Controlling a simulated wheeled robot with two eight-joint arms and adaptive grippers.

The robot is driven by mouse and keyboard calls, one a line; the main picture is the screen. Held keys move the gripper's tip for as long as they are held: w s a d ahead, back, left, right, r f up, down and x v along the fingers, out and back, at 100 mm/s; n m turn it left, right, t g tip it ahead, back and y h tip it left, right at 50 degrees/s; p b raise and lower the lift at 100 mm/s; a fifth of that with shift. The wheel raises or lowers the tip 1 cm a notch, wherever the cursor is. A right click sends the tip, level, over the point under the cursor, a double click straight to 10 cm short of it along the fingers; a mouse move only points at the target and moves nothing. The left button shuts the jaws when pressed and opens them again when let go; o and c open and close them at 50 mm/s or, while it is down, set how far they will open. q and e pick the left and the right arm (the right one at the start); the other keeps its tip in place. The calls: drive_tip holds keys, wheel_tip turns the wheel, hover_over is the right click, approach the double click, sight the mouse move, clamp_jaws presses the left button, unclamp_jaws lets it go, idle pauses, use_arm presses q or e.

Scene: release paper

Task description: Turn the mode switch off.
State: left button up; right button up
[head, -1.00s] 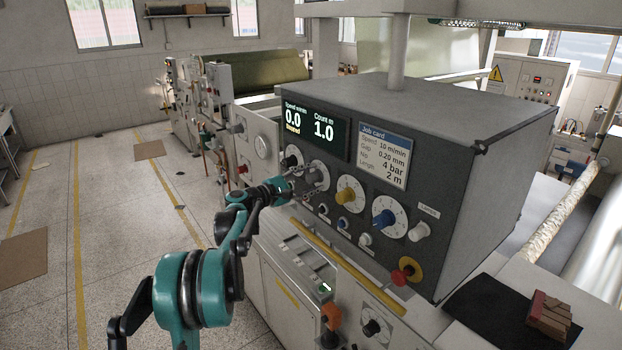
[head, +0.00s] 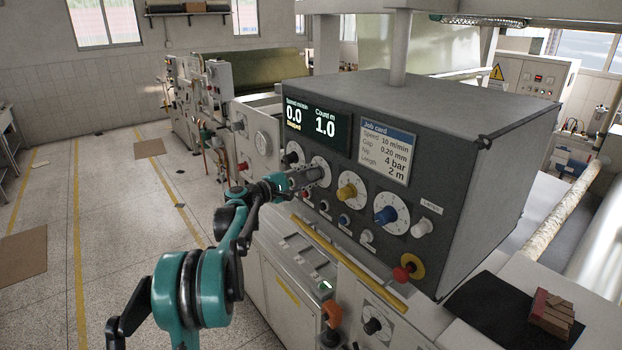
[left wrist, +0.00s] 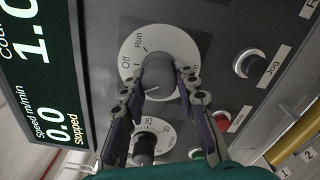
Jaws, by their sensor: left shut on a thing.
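The mode switch (left wrist: 158,72) is a grey round knob on a white dial marked Off and Run, in the left wrist view. My left gripper (left wrist: 163,82) has one finger on each side of the knob and is shut on it. A short white mark shows on the knob, but I cannot tell which label it points to. In the head view my left gripper (head: 312,177) reaches the panel from the left. It covers most of the knob there; the white dial (head: 321,163) shows behind it. My right gripper is not in view.
The dark control box (head: 450,150) carries a display (head: 317,121) reading 0.0, Stopped, and 1.0. A yellow knob (head: 347,192), a blue knob (head: 386,214) and a red emergency button (head: 403,272) sit nearby. A small knob (left wrist: 146,146) lies close to my fingers in the left wrist view.

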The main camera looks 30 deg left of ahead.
use_arm(q)
drive_tip(key=m+b, duration=0.1)
drive_tip(key=m, duration=0.2)
drive_tip(key=shift+d+m+b, duration=0.1)
drive_tip(key=shift+m+b, duration=0.5)
drive_tip(key=shift+m, duration=1.3)
drive_tip(key=o, duration=1.2)
drive_tip(key=shift+c, duration=0.2)
drive_tip(key=shift+d, duration=0.1)
drive_tip(key=shift+r, duration=0.1)
drive_tip(key=shift+s+a, duration=0.3)
drive_tip(key=shift+s, duration=0.1)
drive_tip(key=v, duration=1.1)
